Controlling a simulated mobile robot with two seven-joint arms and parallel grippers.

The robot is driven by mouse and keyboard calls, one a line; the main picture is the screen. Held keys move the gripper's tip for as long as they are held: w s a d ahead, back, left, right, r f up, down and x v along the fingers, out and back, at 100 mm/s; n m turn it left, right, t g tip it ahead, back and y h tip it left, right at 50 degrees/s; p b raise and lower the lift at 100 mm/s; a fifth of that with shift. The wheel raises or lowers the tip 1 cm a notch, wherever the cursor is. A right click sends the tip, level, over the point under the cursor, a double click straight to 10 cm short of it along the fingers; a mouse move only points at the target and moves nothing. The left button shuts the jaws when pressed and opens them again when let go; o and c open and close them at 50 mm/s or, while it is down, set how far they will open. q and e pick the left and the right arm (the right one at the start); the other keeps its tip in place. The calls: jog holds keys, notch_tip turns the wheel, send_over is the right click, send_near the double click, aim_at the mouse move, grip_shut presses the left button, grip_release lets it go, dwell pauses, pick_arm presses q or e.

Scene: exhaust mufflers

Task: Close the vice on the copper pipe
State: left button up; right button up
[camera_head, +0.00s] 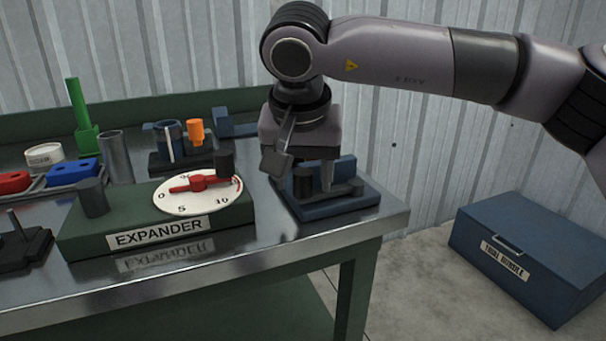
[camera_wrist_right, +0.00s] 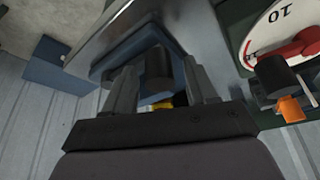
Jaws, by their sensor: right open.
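The blue vice (camera_head: 331,209) sits at the right front corner of the metal bench, with an upright blue jaw block (camera_head: 346,167) at its back. It also shows in the wrist view (camera_wrist_right: 128,47). My right gripper (camera_head: 315,185) is open and points down over the vice. In the wrist view its two fingers (camera_wrist_right: 160,68) stand on either side of a dark cylinder (camera_wrist_right: 157,66), with no clear contact. I cannot tell whether this cylinder is a vice part or the pipe. No copper-coloured pipe shows clearly; my gripper hides part of the vice. My left gripper is out of view.
The green expander (camera_head: 150,215) with a white dial (camera_head: 215,200) stands left of the vice. Behind it are a dark fixture with an orange part (camera_head: 196,131) and a grey tube (camera_head: 115,157). A blue chest (camera_head: 535,254) stands on the floor at right.

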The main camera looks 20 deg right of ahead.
grip_shut()
